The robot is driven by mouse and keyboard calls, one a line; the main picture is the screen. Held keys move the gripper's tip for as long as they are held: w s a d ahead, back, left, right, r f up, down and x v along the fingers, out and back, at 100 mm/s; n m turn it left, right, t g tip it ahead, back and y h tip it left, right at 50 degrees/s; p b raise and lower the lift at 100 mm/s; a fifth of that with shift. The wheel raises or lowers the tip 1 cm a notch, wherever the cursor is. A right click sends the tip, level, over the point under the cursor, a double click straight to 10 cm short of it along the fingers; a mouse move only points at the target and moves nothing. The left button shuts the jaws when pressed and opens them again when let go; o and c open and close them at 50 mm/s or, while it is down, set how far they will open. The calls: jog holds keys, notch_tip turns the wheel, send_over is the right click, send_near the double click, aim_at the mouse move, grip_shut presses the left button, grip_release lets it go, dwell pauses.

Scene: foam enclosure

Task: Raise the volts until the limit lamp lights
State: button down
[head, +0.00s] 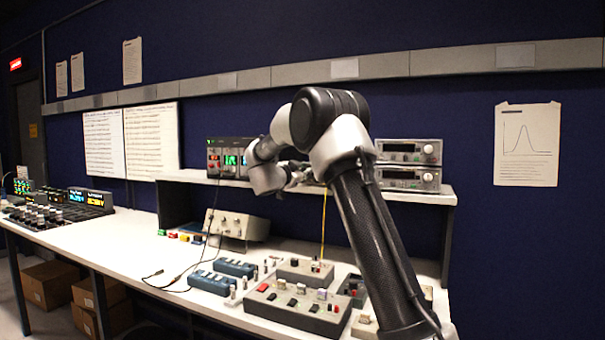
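My arm reaches up from the lower right and bends over the bench. My gripper (302,177) is small and partly hidden behind my own arm, in front of the shelf; its fingers cannot be made out. On the shelf, a dark instrument (228,157) with lit green displays stands left of my wrist. Two grey instruments (408,152) are stacked on the shelf to the right, each with a display and knobs. Which unit carries the volts control and the limit lamp cannot be told at this size; no lit limit lamp can be made out.
A beige box (236,225) with leads stands on the white bench (130,238). Blue blocks (212,282) and a grey panel with coloured buttons (298,307) lie nearer. Lit display units (90,197) stand far left. A thin yellow strand (323,222) hangs below the shelf.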

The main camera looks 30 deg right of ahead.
jog(key=shift+m, duration=4.2)
jog(key=shift+f, duration=0.1)
jog(key=c, duration=1.3)
grip_release()
jog(key=shift+o, duration=0.2)
